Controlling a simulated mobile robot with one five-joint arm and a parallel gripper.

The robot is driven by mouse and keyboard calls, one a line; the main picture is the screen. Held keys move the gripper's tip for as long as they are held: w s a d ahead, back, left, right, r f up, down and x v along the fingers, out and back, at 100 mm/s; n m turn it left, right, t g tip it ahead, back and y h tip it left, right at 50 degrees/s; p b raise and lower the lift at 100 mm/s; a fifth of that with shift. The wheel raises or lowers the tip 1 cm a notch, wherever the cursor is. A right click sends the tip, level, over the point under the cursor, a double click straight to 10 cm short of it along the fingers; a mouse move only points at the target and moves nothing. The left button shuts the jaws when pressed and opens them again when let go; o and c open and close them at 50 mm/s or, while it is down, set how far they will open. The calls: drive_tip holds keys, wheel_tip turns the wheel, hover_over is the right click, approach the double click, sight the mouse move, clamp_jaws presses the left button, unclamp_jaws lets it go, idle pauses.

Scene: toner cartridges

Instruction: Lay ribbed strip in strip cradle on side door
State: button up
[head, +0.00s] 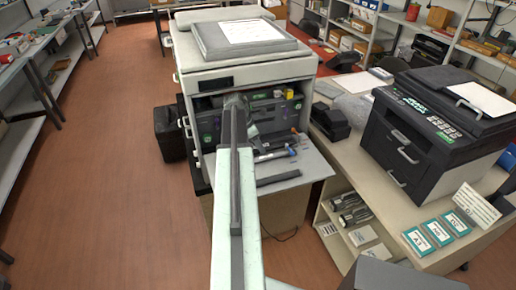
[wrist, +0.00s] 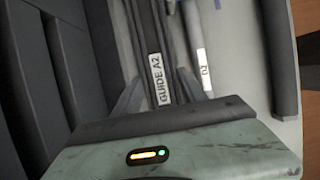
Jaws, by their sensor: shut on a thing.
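In the wrist view, my gripper (wrist: 168,92) is closed around a long dark strip (wrist: 150,35) with a white "GUIDE A2" label, running away between the fingers. I cannot make out ribs on it. In the head view my arm covers most of the gripper and strip, in front of the printer's open side. The light side door (head: 303,163) is folded down flat and also shows in the wrist view (wrist: 233,60). A separate dark bar (head: 278,178) lies near its front edge, at the right in the wrist view (wrist: 279,55). I cannot tell which part is the strip cradle.
The printer (head: 245,60) stands open above the door, with dark units (head: 270,112) inside. A bench with a black printer (head: 430,130) stands to the right.

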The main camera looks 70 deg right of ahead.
drive_tip(key=shift+f+b, duration=0.35)
drive_tip(key=shift+b, duration=0.05)
drive_tip(key=o, duration=1.4)
drive_tip(key=shift+r+p, duration=0.55)
drive_tip(key=p+v, duration=0.7)
drive_tip(key=shift+r, duration=0.2)
drive_tip(key=shift+w+f, duration=0.1)
drive_tip(key=shift+f, duration=0.05)
drive_tip(key=shift+a, duration=0.1)
